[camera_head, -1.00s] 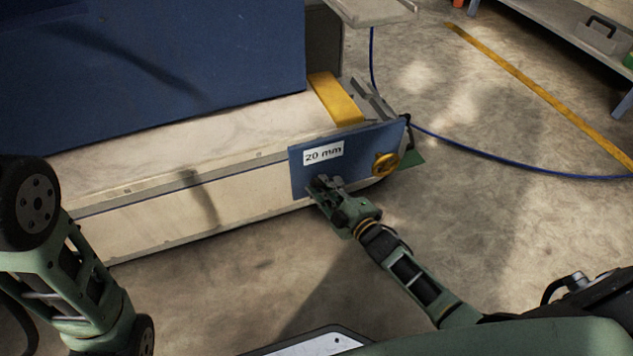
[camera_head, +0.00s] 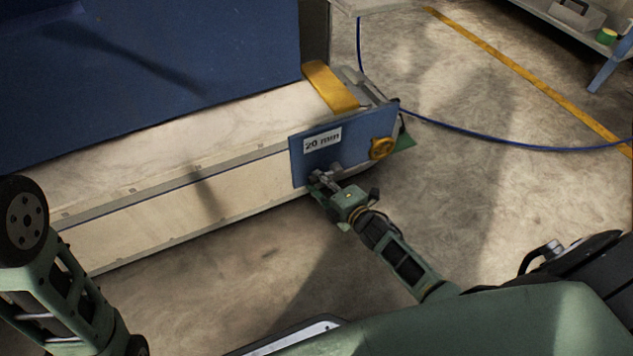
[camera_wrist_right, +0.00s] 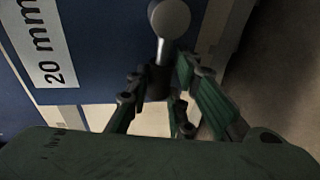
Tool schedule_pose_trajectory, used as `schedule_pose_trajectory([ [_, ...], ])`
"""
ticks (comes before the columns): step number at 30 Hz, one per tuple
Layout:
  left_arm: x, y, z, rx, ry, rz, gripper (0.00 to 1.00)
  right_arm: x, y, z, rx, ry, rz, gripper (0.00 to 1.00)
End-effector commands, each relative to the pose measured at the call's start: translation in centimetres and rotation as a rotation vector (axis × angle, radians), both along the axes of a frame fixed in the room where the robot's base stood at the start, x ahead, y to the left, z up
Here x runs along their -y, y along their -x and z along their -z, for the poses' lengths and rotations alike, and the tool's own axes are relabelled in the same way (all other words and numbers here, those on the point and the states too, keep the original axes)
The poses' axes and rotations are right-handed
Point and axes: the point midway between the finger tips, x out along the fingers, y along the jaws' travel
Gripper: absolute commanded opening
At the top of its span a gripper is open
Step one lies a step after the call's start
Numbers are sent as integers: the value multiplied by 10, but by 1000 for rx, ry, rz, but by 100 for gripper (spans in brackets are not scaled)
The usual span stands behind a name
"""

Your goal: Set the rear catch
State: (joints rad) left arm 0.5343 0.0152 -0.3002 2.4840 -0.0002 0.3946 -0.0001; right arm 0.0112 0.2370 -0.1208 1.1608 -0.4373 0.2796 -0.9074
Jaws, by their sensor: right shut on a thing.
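A blue plate (camera_head: 350,146) with a white "20 mm" label (camera_head: 322,139) stands at the right end of the long pale bed. My right gripper (camera_head: 326,181) is at the plate's lower left edge. The right wrist view shows a grey ball-ended lever (camera_wrist_right: 170,20) whose dark lower part is between the fingers of my right gripper (camera_wrist_right: 160,82). The gripper is shut on this lever; the exact contact is dim. I cannot tell whether the lever is the rear catch. My left gripper is out of view.
A large blue block (camera_head: 150,75) stands on the pale bed (camera_head: 170,145). A yellow strip (camera_head: 331,87) lies on the bed's right end. A blue hose (camera_head: 500,142) runs over the floor to the right. The floor in front of the bed is open.

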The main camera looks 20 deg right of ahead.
Motion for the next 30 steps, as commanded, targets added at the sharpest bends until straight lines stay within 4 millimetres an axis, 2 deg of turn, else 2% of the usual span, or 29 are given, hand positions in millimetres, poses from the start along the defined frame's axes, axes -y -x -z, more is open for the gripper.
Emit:
schedule_pose_trajectory([
  [10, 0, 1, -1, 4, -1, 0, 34, 0, 1, 3, -4, 10, -2, 0],
  [11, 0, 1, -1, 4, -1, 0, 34, 0, 1, 3, -4, 10, -2, 22],
  [17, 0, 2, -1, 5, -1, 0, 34, 0, 1, 2, -3, 7, -1, 39],
  [26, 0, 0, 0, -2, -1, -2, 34, 0, 1, 1, -1, 5, -1, 39],
  [30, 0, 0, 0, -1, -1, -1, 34, 2, 10, 0, -2, 6, -1, 39],
])
